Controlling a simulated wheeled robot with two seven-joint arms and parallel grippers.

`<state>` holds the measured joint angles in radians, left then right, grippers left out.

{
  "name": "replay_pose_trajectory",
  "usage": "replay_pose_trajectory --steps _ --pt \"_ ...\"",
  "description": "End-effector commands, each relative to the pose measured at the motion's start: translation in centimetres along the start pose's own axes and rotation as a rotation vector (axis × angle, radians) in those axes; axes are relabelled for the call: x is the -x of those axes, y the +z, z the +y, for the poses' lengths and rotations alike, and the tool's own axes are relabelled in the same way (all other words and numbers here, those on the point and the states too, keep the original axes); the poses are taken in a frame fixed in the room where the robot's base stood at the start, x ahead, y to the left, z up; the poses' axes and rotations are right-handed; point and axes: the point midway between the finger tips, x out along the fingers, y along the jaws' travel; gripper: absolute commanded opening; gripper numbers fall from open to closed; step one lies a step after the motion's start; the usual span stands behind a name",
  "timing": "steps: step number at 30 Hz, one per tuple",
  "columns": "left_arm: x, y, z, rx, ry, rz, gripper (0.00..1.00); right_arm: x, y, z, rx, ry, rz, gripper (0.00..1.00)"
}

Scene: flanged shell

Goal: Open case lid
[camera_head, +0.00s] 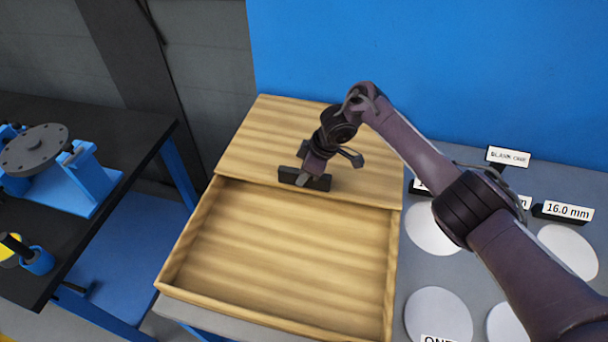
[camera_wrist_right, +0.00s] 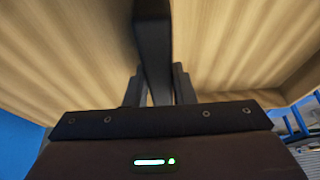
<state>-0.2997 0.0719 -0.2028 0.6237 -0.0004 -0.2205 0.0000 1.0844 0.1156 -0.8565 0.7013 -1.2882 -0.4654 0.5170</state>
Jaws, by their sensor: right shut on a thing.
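The wooden case (camera_head: 280,245) stands on the grey bench, with its front part open and its inside showing bare. Its wooden lid (camera_head: 262,135) is at the back and carries a black bar handle (camera_head: 320,183) near its front edge. I cannot tell whether the lid lies flat or is tilted. My right gripper (camera_head: 304,178) comes down over the lid and is shut on the handle. In the right wrist view the dark handle (camera_wrist_right: 153,45) runs between the two fingers, with wood on both sides. My left gripper is not in view.
White discs (camera_head: 438,312) and size labels (camera_head: 568,211) are on the grey bench to the right, partly under my right arm. A blue wall (camera_head: 420,60) rises behind. At left, a black table (camera_head: 120,140) holds a blue fixture with a grey round plate (camera_head: 34,148).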

Motion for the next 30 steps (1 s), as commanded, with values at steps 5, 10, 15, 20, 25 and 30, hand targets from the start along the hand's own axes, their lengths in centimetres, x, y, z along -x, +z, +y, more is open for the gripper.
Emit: replay_pose_trajectory --steps 5,10,15,20,25,30 --pt "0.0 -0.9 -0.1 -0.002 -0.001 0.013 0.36 0.0 -0.1 -0.1 -0.001 -0.001 0.003 0.29" --pt "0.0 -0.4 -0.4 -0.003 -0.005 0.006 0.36 0.0 -0.1 -0.1 -0.001 -0.001 0.002 0.45" --pt "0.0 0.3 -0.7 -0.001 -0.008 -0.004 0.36 0.0 0.0 0.0 0.000 -0.001 0.002 0.45" --pt "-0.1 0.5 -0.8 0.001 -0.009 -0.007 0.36 0.8 0.0 0.1 -0.001 0.002 0.003 0.45" --pt "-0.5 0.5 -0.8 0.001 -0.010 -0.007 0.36 3.6 0.0 0.1 0.002 0.004 0.004 0.45" --pt "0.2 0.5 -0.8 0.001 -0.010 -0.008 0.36 6.7 -0.1 0.1 0.001 0.003 0.002 0.45"
